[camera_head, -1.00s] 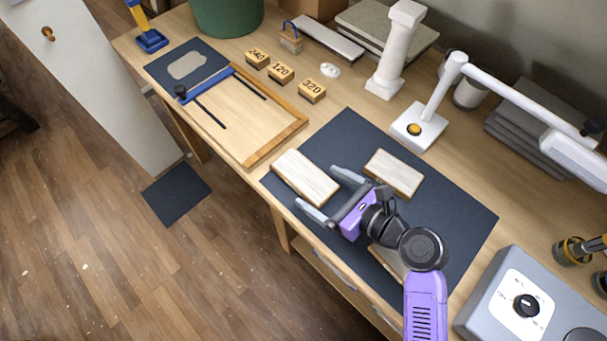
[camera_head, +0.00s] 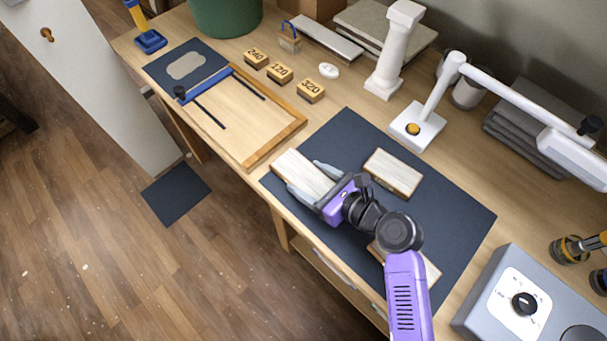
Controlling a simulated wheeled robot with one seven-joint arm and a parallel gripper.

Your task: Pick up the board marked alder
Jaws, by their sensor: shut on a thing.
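Several pale wooden boards lie on a dark mat (camera_head: 450,225) on the bench. My gripper (camera_head: 308,181) is shut on the left board (camera_head: 293,165), with one finger along each long side. That board appears to lie on the mat near its left edge; I cannot tell if it is lifted. A second board (camera_head: 393,171) lies apart, to the right of my gripper. A third board (camera_head: 430,270) is mostly hidden under my arm. No marking is legible on any board, so I cannot tell which is alder.
A wooden tray frame (camera_head: 240,125) with a blue bar stands left of the mat. Blocks marked 240, 120 and 320 (camera_head: 310,91) sit behind it. A white lamp (camera_head: 418,125) stands behind the mat, and a grey box with a dial (camera_head: 510,300) is at the right front.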

